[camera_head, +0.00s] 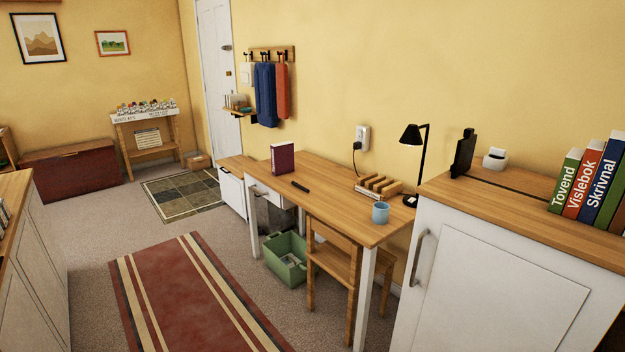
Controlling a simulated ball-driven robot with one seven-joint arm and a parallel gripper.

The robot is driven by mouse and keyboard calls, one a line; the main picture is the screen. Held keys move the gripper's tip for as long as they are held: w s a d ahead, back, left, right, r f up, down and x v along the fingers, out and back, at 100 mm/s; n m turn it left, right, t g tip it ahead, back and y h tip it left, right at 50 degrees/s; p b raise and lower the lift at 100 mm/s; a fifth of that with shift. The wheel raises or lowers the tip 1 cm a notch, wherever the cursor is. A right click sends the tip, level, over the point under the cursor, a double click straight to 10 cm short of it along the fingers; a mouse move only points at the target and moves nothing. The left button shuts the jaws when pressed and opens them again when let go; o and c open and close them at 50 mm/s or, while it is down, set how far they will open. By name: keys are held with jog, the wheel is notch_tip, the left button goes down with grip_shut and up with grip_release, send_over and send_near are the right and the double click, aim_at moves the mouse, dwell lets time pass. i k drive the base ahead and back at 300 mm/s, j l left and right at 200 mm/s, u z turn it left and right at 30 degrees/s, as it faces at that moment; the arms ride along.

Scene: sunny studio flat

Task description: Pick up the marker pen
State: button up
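A small black marker pen (300,186) lies flat on the wooden desk (330,208), near its front edge. It lies in front of and a little right of an upright dark red book (283,159). My gripper is not in view, so nothing shows of its state or of where it is relative to the pen.
A blue mug (380,212), a wooden rack (379,187) and a black lamp (413,150) stand on the desk's right part. A wooden chair (335,262) and a green crate (285,260) are at its front. A white cabinet (490,285) stands right. The striped rug (190,295) is clear.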

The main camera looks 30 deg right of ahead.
aim_at(293, 182)
jog(key=i+z, duration=0.2)
jog(key=i, duration=0.4)
jog(key=i+j+z, duration=0.2)
jog(key=i, duration=0.4)
jog(key=i+j+z, duration=0.2)
jog(key=i, duration=0.4)
jog(key=i+j+z, duration=0.2)
jog(key=i+j, duration=0.4)
jog(key=i+j+z, duration=0.25)
jog(key=i+j, duration=0.3)
jog(key=j, duration=0.15)
